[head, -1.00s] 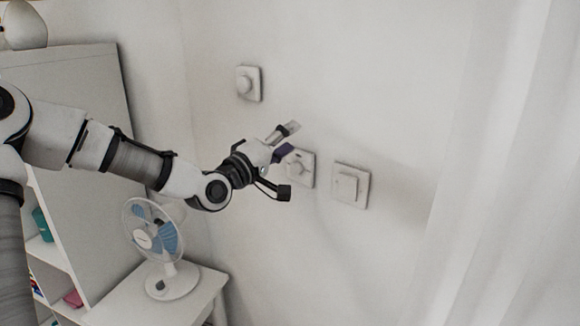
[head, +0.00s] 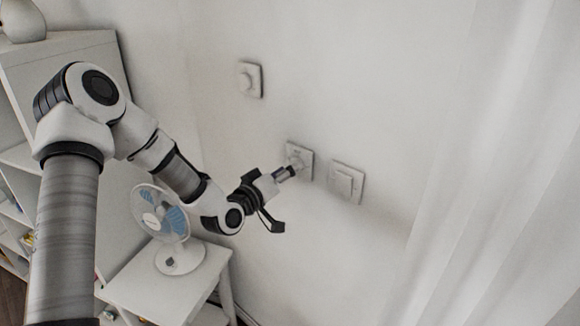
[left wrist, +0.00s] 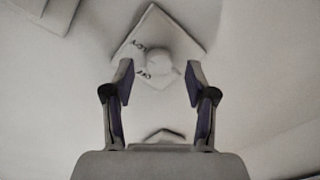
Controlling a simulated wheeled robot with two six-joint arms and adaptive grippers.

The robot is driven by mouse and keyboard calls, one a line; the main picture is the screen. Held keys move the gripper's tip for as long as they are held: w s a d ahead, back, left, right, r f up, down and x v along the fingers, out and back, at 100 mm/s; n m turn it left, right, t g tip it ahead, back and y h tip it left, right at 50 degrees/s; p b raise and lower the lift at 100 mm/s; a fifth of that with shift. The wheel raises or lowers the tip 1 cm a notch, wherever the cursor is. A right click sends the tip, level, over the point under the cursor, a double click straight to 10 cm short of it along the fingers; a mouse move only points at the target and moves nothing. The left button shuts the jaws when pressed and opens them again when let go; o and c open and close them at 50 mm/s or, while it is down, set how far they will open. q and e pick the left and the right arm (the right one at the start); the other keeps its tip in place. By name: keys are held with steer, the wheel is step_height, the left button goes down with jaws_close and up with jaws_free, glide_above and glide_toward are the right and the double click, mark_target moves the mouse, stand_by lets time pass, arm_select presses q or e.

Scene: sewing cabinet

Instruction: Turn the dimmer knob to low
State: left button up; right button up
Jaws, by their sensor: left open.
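The dimmer, a white square plate with a round knob (head: 299,158), is the middle wall fitting in the head view. In the left wrist view my left gripper (left wrist: 160,80) is open, with a finger to each side of the knob and a gap on both sides. I cannot tell whether the fingertips reach around it. My right gripper is not in view.
Another plate with a round knob (head: 250,80) is higher up to the left. A rocker switch (head: 346,182) is close on the right. A fan (head: 180,257) stands on a small white table (head: 150,292) below my left arm. A white curtain (head: 490,180) hangs at the right.

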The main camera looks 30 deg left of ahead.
arm_select(q)
steer(key=shift+w, duration=0.7)
jaws_close()
steer(key=shift+m+b, duration=0.4)
steer(key=shift+m, duration=0.1)
jaws_free()
steer(key=s, duration=0.7)
steer(key=shift+s+a, duration=0.2)
steer(key=shift+s, duration=0.05)
